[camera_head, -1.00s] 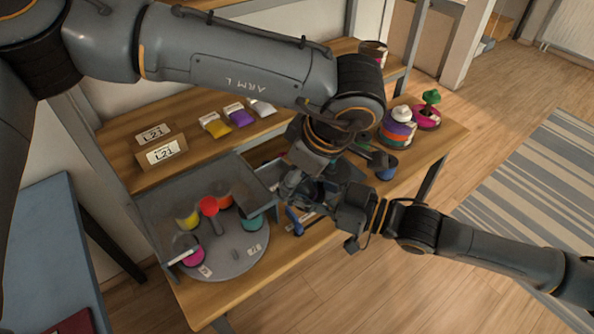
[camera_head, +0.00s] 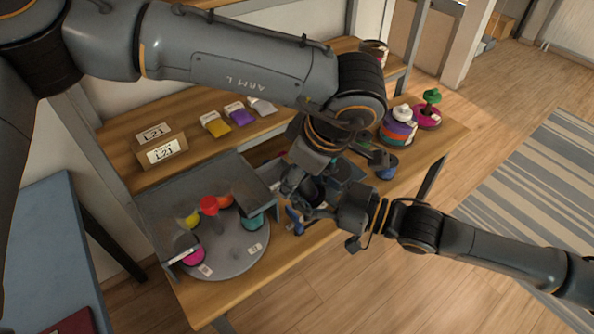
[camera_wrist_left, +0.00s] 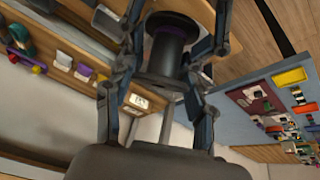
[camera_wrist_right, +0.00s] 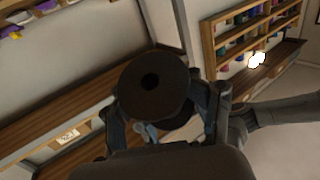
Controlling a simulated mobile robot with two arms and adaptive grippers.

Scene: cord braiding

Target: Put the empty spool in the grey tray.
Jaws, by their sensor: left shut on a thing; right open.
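The empty spool is black and bare. In the left wrist view the spool (camera_wrist_left: 172,45) sits between the fingers of my left gripper (camera_wrist_left: 178,30), which is shut on it. In the right wrist view the round end of the spool (camera_wrist_right: 152,85), with a centre hole, is in front of my right gripper (camera_wrist_right: 170,105), whose fingers are spread open on either side. In the head view my left gripper (camera_head: 303,178) and right gripper (camera_head: 318,205) meet over the workbench. A grey tray (camera_head: 267,176) seems to lie behind them, mostly hidden.
A round grey turntable (camera_head: 235,262) with coloured spools and a grey upright screen stands at left. Yellow, purple and white packets (camera_head: 240,115) lie on the back shelf.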

